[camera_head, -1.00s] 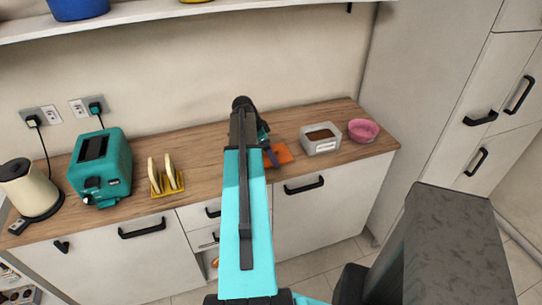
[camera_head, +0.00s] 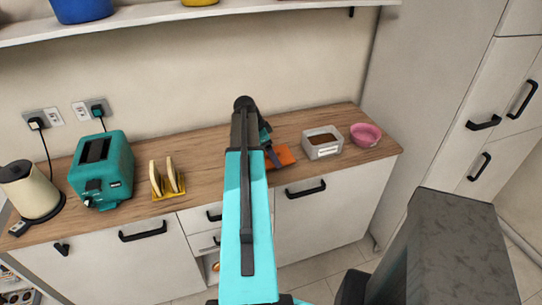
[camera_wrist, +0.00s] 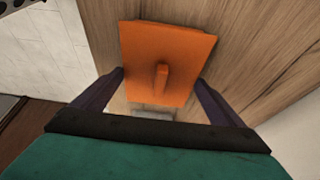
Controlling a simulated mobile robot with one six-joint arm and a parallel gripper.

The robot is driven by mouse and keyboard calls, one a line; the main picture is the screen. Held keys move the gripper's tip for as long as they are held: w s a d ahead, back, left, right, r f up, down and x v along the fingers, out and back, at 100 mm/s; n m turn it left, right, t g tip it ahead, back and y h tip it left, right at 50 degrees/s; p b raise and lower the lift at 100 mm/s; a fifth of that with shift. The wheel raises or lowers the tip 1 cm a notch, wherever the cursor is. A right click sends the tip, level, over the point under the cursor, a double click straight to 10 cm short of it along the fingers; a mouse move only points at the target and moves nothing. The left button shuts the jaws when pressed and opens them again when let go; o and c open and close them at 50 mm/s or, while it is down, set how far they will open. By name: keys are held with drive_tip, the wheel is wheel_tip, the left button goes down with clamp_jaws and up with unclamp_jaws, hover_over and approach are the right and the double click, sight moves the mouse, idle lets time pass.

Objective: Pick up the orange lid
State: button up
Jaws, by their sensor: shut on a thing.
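The orange lid (camera_head: 286,156) is at the front part of the wooden counter, partly hidden behind my arm and gripper in the head view. In the wrist view the lid (camera_wrist: 172,50) is a flat orange square with a small raised grip (camera_wrist: 161,77) on top. My gripper (camera_wrist: 160,98) has one dark finger at each side of the lid near its close edge, and it is shut on the lid. In the head view my gripper (camera_head: 272,155) is mostly hidden by my arm. I cannot tell whether the lid is clear of the counter.
A grey container (camera_head: 322,142) with brown contents and a pink bowl (camera_head: 365,135) stand right of the lid. A yellow toast rack (camera_head: 168,182), teal toaster (camera_head: 103,170) and cream kettle (camera_head: 30,190) stand left. A shelf (camera_head: 200,17) runs above. Bare wooden counter (camera_head: 210,165) lies left of my arm.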

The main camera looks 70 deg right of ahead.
wheel_tip(320, 180, up, 2)
drive_tip(key=shift+r+b, duration=0.1)
drive_tip(key=shift+b, duration=0.4)
drive_tip(key=s+a+r+b, duration=0.1)
drive_tip(key=s+a+b, duration=0.3)
drive_tip(key=s+a, duration=0.6)
drive_tip(key=shift+s+a+r, duration=0.25)
drive_tip(key=shift+s+a, duration=0.1)
drive_tip(key=shift+a, duration=0.65)
drive_tip(key=shift+s, duration=0.1)
